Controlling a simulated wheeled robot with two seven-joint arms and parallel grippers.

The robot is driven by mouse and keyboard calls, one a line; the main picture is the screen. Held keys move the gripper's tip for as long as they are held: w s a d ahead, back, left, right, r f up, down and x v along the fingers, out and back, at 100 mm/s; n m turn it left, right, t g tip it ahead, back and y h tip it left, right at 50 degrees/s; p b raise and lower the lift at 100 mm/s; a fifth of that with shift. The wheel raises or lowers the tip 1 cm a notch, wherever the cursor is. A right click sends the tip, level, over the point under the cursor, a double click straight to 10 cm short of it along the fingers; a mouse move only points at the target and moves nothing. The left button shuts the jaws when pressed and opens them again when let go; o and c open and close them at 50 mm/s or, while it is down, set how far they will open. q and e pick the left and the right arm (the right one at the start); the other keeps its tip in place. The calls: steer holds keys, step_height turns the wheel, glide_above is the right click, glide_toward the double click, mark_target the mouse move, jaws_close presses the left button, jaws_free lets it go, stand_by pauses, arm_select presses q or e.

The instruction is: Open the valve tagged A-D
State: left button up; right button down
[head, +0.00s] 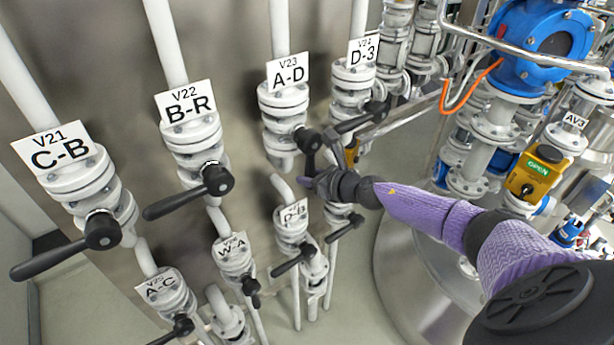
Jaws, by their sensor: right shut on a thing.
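The valve tagged V23 A-D (283,103) is a white flanged valve in the middle of the back row, with its white tag (288,71) above it. Its black handle hub (306,139) faces me. The lever does not stick out to the left as on the neighbouring valves; it is mostly hidden at my right gripper. My right gripper (321,160) reaches in from the right on a purple-sleeved arm and is shut on the A-D handle, just below the hub. The exact grip is too small to see. My left gripper is out of view.
Valve D-3 (352,84) stands close on the right, its black lever (355,121) just above my gripper. Valve B-R (192,137) and valve C-B (80,180) are to the left. Lower valves, including D-B (292,225), sit beneath. A large steel vessel (420,265) stands below my arm.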

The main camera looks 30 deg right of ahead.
stand_by(0.3)
steer(key=shift+c, duration=2.2)
jaws_free()
steer(key=shift+d, duration=0.15)
steer(key=shift+s+r, duration=0.1)
steer(key=shift+s, duration=0.05)
steer(key=b+v, duration=0.1)
steer(key=v, duration=0.8)
steer(key=shift+s, duration=0.3)
